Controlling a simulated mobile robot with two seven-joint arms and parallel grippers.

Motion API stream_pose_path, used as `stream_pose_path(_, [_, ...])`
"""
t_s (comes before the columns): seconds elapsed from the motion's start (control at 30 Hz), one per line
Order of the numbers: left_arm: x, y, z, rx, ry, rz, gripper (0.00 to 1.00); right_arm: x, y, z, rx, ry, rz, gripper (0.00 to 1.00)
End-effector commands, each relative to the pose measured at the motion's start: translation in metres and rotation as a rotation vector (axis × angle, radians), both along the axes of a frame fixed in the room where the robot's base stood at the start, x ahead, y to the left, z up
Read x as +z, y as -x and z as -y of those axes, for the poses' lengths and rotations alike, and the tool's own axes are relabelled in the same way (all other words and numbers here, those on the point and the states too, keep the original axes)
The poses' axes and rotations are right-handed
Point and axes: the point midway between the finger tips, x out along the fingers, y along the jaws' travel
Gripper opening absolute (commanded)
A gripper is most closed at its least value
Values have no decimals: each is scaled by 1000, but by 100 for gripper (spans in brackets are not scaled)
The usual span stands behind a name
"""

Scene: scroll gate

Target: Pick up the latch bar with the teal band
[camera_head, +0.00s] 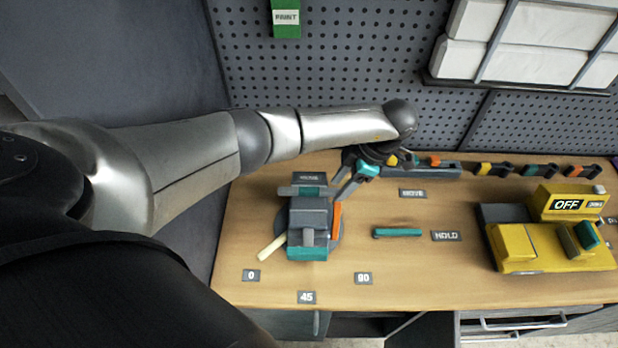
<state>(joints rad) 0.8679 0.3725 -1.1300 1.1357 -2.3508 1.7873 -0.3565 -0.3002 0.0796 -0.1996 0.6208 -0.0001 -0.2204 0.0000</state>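My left gripper (350,180) hangs below my wrist at the back middle of the table, well left of that bar. A teal piece (368,169) shows right beside the gripper; I cannot tell whether it is held. The fingers are small and partly hidden by the wrist. My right gripper is not in view.
A grey and teal device (308,225) with an orange strip stands left of centre. A teal bar (398,233) lies beside the HOLD label (446,236). A yellow machine marked OFF (515,247) is at right. A grey pegboard (330,65) rises behind. The front middle is clear apart from labels.

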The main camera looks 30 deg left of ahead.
Motion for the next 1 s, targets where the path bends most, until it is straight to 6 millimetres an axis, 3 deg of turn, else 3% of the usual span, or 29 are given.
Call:
stream_pose_path(0.07, [0, 0, 0, 0, 0, 0, 46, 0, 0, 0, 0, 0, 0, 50])
stream_pose_path(0.47, [1, 0, 0, 0, 0, 0, 1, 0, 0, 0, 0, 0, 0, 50])
stream_pose_path(1.0, [1, 0, 0, 0, 0, 0, 0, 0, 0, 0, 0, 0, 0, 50])
